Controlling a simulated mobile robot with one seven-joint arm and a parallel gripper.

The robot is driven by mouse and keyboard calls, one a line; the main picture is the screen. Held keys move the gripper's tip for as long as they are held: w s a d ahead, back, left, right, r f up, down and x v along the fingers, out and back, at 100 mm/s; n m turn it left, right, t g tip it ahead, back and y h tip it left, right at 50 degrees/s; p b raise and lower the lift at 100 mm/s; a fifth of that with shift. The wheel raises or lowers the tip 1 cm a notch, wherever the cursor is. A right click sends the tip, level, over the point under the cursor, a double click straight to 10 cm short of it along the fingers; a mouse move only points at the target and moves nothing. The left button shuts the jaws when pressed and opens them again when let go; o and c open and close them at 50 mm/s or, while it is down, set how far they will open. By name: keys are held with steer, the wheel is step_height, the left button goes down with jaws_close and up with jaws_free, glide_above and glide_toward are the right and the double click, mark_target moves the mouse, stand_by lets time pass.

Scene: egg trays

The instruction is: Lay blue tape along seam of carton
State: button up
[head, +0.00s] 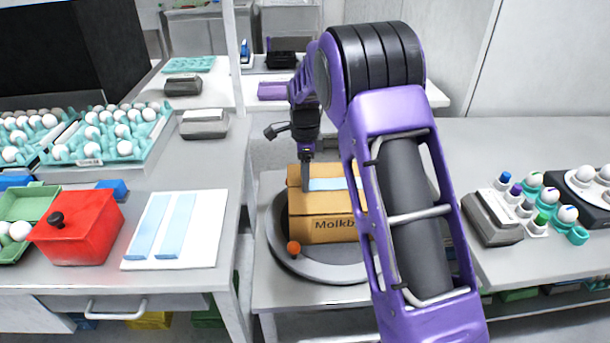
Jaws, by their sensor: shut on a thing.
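A brown carton (322,229) with "Molkb..." lettering on its front stands on a round grey turntable (312,268). A light blue strip of tape (328,184) shows at the carton's top; its right part is hidden behind my arm. My gripper (306,182) points down at the left end of this strip, shut on the tape. Whether the tape touches the carton along its whole length I cannot tell. Two more blue tape strips (178,222) lie side by side on a white sheet (207,229) on the left table.
An orange ball-shaped knob (293,248) is at the turntable's front left. A red box (78,230) and egg trays (157,137) stand on the left. Grey devices (490,217) and egg cups occupy the right table.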

steer(key=shift+f, duration=0.1)
steer(key=o, duration=0.8)
steer(key=shift+o, duration=0.2)
step_height(320, 180, up, 8)
steer(key=p, duration=0.6)
stand_by(0.4)
